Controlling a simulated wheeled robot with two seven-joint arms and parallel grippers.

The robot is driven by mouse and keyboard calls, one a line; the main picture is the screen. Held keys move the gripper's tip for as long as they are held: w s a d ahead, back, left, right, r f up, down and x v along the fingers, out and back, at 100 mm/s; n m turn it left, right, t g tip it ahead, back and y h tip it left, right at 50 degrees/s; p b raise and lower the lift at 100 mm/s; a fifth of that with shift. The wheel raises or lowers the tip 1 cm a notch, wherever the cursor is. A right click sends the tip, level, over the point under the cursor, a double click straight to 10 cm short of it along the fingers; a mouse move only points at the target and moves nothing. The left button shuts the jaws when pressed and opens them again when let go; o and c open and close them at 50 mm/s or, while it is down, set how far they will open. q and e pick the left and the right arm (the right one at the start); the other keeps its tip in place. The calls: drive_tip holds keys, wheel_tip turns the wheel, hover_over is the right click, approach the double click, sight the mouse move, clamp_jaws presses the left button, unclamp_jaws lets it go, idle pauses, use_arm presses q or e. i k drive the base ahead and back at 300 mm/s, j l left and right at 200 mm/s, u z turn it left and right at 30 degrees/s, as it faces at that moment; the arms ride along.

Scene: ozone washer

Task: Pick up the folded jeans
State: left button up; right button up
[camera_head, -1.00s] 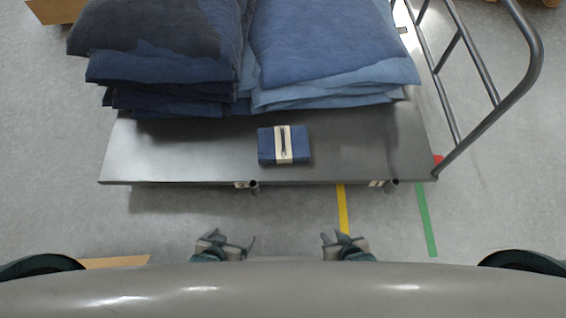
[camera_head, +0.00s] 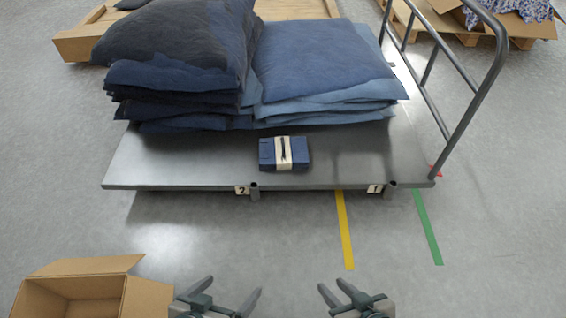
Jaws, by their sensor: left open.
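The folded jeans (camera_head: 269,154) are a small dark blue bundle with a cream band around the middle. They lie flat on the bare front part of a grey platform cart (camera_head: 200,165). My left gripper (camera_head: 236,290) is at the bottom of the view, open and empty, well short of the cart. My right gripper (camera_head: 331,291) is beside it to the right, its fingers apart and empty. Neither gripper touches the jeans.
Tall stacks of dark jeans (camera_head: 180,80) and blue jeans (camera_head: 320,60) stand behind the bundle. A cart handle (camera_head: 470,95) rises at the right. An open cardboard box (camera_head: 145,297) sits at bottom left.

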sight(283, 150)
drive_tip(key=i+z, duration=0.15)
drive_tip(key=i, duration=0.25)
drive_tip(key=i+j+z, duration=0.1)
drive_tip(key=i, duration=0.25)
drive_tip(key=i+j+z, duration=0.15)
drive_tip(key=i, duration=0.25)
